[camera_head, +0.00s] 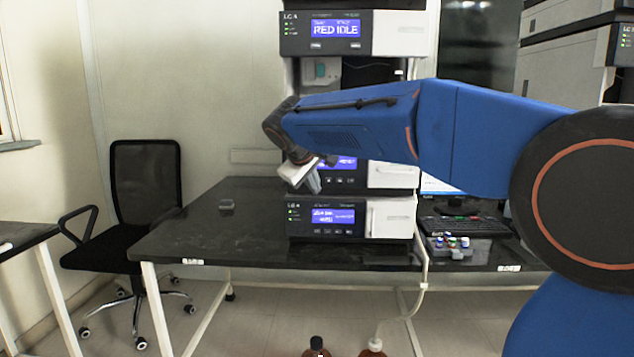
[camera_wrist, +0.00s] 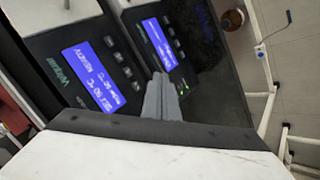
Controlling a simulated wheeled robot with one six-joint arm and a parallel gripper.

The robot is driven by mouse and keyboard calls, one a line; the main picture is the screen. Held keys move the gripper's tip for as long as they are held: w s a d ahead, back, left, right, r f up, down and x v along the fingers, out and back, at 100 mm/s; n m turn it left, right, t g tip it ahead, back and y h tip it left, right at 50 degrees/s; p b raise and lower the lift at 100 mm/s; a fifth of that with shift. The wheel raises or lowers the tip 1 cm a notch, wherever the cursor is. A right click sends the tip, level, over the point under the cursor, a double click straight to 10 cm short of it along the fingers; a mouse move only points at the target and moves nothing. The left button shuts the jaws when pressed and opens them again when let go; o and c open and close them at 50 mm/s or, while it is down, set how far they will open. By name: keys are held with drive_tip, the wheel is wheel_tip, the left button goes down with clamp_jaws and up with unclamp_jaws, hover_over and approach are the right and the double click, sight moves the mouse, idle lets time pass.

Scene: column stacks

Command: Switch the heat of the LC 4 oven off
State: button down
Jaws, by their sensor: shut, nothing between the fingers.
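The LC 4 stack (camera_head: 395,215) stands on the black table. Its second module from the bottom has a blue display (camera_head: 345,163). I take this module as the oven. The lowest module's display (camera_wrist: 160,46) lies to its right. My gripper (camera_head: 316,190) is in front of the left part of these two modules. Its grey fingertips (camera_wrist: 161,78) are shut and empty. I cannot tell whether they touch a panel.
The top module display (camera_head: 336,29) reads RED IDLE. A vial tray (camera_head: 455,246) and keyboard (camera_head: 462,227) are to the right. A black chair (camera_head: 140,195) stands left; bottles are on the floor below.

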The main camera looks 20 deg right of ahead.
drive_tip(key=shift+w+d, duration=0.25)
drive_tip(key=shift+w, duration=0.55)
drive_tip(key=shift+w+d, duration=0.25)
drive_tip(key=shift+w, duration=0.5)
drive_tip(key=shift+w+d, duration=0.25)
drive_tip(key=shift+w, duration=0.55)
idle(0.3)
drive_tip(key=shift+w+d, duration=0.15)
drive_tip(key=shift+w, duration=0.2)
drive_tip(key=shift+w+d, duration=0.1)
drive_tip(key=shift+w, duration=0.3)
idle(0.8)
drive_tip(key=shift+s, duration=0.15)
drive_tip(key=shift+s+a, duration=0.25)
drive_tip(key=shift+s, duration=0.4)
drive_tip(key=s, duration=0.1)
drive_tip(key=s+a, duration=0.1)
drive_tip(key=s, duration=0.2)
drive_tip(key=shift+s+a, duration=0.25)
drive_tip(key=shift+s, duration=0.15)
idle(0.4)
